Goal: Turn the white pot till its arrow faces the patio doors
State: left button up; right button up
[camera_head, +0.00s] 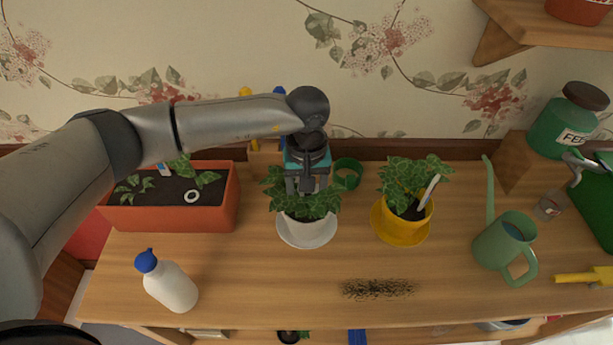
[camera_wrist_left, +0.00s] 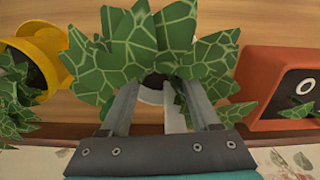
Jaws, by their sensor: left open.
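The white pot (camera_head: 306,230) stands on a white saucer in the middle of the wooden bench, with a leafy, pale-veined plant (camera_head: 272,189) in it. My left gripper (camera_head: 307,187) points down over this plant, its open fingers among the leaves. In the left wrist view the two fingers stand apart, with leaves (camera_wrist_left: 140,40) around and beyond them. A little white shows between them, and a white strip (camera_wrist_left: 174,112) stands by one finger. I see no arrow on the pot; leaves and gripper hide much of it. No patio doors are in view.
A yellow pot (camera_head: 401,229) with a similar plant stands close on the right, an orange planter (camera_head: 170,215) on the left. A white bottle (camera_head: 170,285) with blue cap is front left, a green watering can (camera_head: 505,240) right. Spilled soil (camera_head: 377,288) lies in front; bench around it is clear.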

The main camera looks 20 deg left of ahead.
pick_arm(q)
jog(key=shift+f, duration=0.65)
grip_shut()
jog(key=shift+r, duration=0.1)
dwell(0.9)
